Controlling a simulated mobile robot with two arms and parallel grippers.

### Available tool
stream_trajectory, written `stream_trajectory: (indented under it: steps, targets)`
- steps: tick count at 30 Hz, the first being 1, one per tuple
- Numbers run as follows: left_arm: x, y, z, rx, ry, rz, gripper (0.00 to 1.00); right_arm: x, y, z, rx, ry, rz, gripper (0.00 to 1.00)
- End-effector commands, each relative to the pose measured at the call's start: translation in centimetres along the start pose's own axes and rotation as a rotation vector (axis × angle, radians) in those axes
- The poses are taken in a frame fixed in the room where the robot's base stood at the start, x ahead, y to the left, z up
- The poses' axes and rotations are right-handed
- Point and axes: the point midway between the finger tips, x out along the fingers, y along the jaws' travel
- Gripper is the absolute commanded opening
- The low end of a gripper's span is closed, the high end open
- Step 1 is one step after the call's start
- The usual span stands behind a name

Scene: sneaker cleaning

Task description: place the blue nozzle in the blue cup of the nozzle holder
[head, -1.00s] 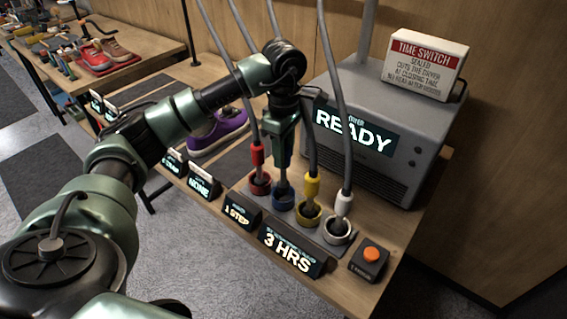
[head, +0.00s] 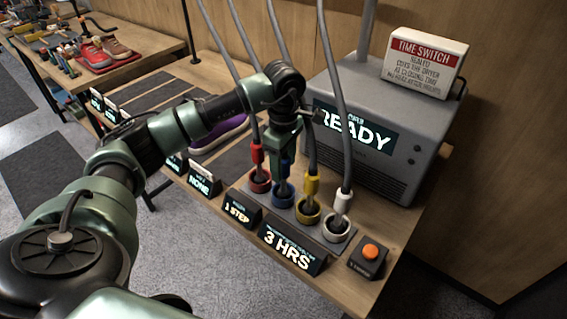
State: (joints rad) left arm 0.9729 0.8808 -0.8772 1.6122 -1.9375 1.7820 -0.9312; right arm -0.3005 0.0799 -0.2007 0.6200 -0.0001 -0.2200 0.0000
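The blue nozzle (head: 286,169) stands with its dark tip down in the blue cup (head: 281,199) of the nozzle holder (head: 322,236). It is second from the left in the row. My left gripper (head: 284,158) points down from above at the blue nozzle. Its fingers look spread around the nozzle's upper part, which they partly hide. My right gripper is not in view.
The red nozzle (head: 258,156), yellow nozzle (head: 311,187) and white nozzle (head: 342,203) stand in neighbouring cups, hoses running up. The grey READY machine (head: 390,165) is close behind. Signs and an orange button (head: 371,252) line the front. A purple shoe (head: 222,132) lies behind my arm.

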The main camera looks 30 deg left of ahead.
Motion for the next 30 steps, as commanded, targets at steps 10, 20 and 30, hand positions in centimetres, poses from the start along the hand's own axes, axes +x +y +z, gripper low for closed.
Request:
stream_trajectory:
  steps: [10, 20, 30]
  targets:
    - [-2.7, 0.1, 0.0, 0.001, 0.0, 0.006, 0.54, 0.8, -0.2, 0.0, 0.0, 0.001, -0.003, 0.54]
    - [-9.8, 0.1, 0.0, 0.001, -0.001, 0.004, 0.54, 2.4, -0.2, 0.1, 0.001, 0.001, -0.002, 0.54]
    - [-12.3, 0.0, 0.0, -0.001, 0.0, 0.0, 0.54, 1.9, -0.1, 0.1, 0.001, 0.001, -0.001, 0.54]
